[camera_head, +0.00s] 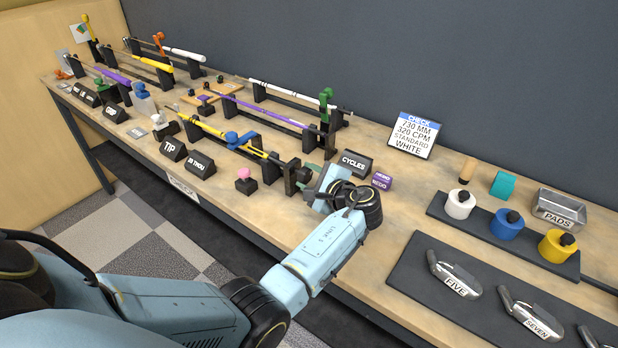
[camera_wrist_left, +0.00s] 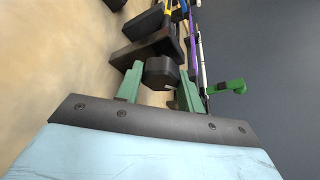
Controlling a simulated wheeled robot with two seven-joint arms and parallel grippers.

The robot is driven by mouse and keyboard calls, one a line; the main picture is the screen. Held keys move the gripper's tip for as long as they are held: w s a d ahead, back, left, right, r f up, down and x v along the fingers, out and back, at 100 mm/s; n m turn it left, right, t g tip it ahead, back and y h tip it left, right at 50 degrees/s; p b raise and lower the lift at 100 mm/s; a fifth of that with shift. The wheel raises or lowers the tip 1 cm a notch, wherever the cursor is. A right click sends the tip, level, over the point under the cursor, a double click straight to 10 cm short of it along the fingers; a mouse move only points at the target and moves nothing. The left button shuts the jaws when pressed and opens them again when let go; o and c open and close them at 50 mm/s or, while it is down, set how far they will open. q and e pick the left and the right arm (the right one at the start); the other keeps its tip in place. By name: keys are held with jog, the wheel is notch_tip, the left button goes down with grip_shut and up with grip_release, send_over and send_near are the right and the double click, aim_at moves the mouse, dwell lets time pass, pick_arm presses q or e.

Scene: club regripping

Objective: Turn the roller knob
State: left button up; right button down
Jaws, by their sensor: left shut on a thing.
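The roller knob (camera_wrist_left: 160,72) is a black, faceted knob in the left wrist view. It sits between the two green fingers of my left gripper (camera_wrist_left: 158,84), which is shut on it. In the head view my left gripper (camera_head: 312,174) is at the near end of the yellow-shafted club's stand, beside a dark upright block (camera_head: 291,178). The knob is hard to make out there among the fingers and the block. The yellow club (camera_head: 222,134) carries a blue clamp (camera_head: 240,139). My right gripper is not in view.
A CYCLES block (camera_head: 355,163) and a purple block (camera_head: 382,181) stand just right of my gripper. A pink knob (camera_head: 243,173) is to its left. A green clamp (camera_head: 326,99) is behind. Colored weights and club heads lie on dark mats at right.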

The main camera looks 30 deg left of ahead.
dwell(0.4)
pick_arm(q)
jog(key=o, duration=1)
jog(key=v, duration=1.3)
jog(key=shift+s+d, duration=0.1)
jog(key=shift+d, duration=0.1)
